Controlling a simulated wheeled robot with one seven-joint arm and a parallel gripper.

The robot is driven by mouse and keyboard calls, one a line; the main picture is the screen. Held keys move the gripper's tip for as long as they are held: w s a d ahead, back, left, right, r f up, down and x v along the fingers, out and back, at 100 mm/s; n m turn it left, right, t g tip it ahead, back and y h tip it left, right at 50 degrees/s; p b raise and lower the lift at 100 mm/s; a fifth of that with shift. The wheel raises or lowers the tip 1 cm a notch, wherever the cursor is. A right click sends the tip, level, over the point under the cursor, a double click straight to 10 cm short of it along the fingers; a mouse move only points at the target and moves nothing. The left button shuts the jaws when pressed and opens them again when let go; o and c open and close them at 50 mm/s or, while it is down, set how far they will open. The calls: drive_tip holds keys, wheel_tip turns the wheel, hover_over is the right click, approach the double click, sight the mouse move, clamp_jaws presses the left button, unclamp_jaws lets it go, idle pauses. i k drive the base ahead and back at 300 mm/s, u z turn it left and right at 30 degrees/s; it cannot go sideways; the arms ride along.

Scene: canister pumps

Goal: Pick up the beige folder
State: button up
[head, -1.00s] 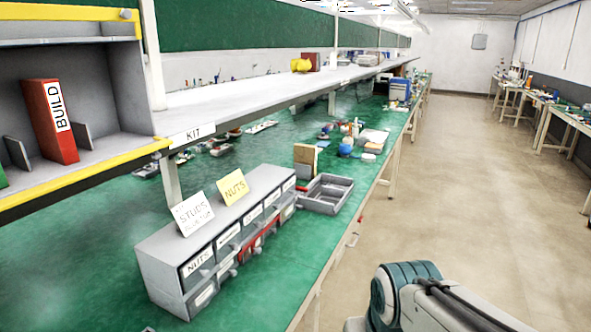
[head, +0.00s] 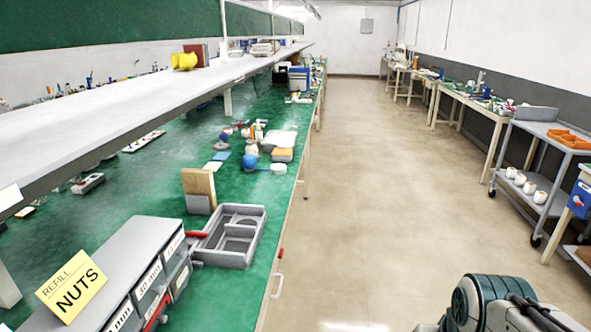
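A beige, flat upright item (head: 203,183), which looks like the beige folder, stands on the green bench in the head view, left of centre. A small grey block (head: 199,205) is at its front. It stands just behind a grey divided tray (head: 238,222). My gripper is not in view. Only a teal and grey part of my arm shows at the bottom right, over the floor and apart from the bench.
A long white shelf (head: 120,108) overhangs the bench. Open floor (head: 370,200) lies right of the bench; a grey cart (head: 535,165) stands far right.

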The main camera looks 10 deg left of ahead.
sight(195, 182)
drive_tip(key=z, duration=0.35)
drive_tip(key=i, duration=1.6)
drive_tip(key=u, duration=0.5)
drive_tip(key=i, duration=1.2)
drive_tip(key=u, duration=1.75)
drive_tip(key=i, duration=1.05)
drive_tip(key=u, duration=0.2)
